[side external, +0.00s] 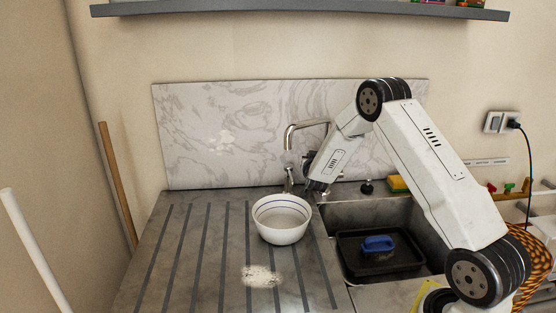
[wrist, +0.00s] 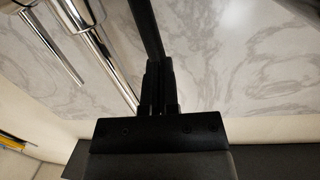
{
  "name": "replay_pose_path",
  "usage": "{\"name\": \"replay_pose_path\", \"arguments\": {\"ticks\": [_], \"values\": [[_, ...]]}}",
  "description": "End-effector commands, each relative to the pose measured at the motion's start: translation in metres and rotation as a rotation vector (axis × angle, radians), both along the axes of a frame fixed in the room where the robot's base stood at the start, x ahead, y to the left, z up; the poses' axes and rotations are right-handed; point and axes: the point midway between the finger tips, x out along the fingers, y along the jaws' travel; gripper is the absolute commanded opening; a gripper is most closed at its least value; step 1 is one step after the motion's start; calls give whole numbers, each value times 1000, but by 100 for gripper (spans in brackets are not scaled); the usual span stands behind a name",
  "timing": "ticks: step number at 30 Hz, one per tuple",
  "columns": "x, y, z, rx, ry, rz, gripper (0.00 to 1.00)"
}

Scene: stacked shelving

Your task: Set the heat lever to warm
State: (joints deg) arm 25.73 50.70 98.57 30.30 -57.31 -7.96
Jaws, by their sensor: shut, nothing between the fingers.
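A chrome tap (side external: 303,127) with a bent spout stands behind the sink, in front of the marble splashback. Its small lever cannot be picked out for sure in the side view, where my gripper partly covers that area. In the wrist view a thick chrome pipe (wrist: 98,50) and a thinner chrome rod (wrist: 50,45) slant at the upper left; the thin rod may be the lever. My gripper (side external: 314,189) points down just right of the tap. In the wrist view my gripper (wrist: 158,85) is shut and empty, with a dark bar beyond its fingers. Contact cannot be told.
A white bowl (side external: 281,228) stands left of the sink, with spilled white powder (side external: 261,276) in front. The sink (side external: 335,212) holds a dark tray with a blue item (side external: 378,244). A yellow sponge (side external: 398,183) lies behind.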

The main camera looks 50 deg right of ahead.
Motion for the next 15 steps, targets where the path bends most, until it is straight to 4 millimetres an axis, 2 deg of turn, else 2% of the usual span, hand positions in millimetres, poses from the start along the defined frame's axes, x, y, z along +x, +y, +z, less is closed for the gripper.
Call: {"name": "replay_pose_path", "arguments": {"ticks": [7,15], "values": [[-6,6,-7,-108,-106,0,0],[-11,11,-9,-109,-108,0,0]]}}
